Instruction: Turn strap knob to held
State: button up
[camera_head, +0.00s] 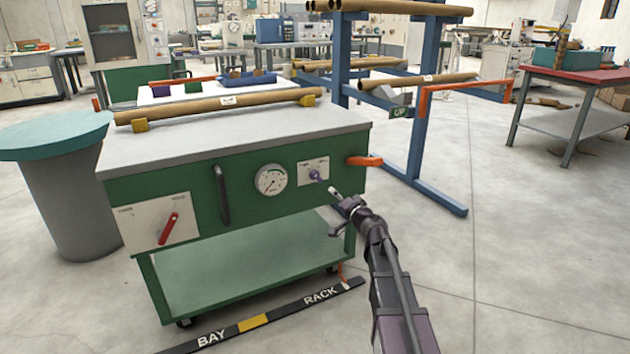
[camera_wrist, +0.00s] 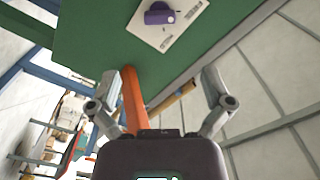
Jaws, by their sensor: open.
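A purple knob (camera_head: 315,175) sits on a small white plate (camera_head: 310,166) at the right of the green cart front. In the wrist view my gripper (camera_wrist: 162,82) is open and empty.
An orange handle (camera_head: 364,161) sticks out at the cart's right corner; it shows between the fingers in the wrist view (camera_wrist: 132,100). A dial gauge (camera_head: 271,180) and black handle (camera_head: 222,194) are left of the knob. A blue rack (camera_head: 424,120) stands behind. Floor at right is clear.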

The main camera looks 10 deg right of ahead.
aim_at(318, 179)
jog(key=x, duration=1.3)
jog(key=shift+w+a, duration=0.1)
jog(key=shift+w, duration=0.25)
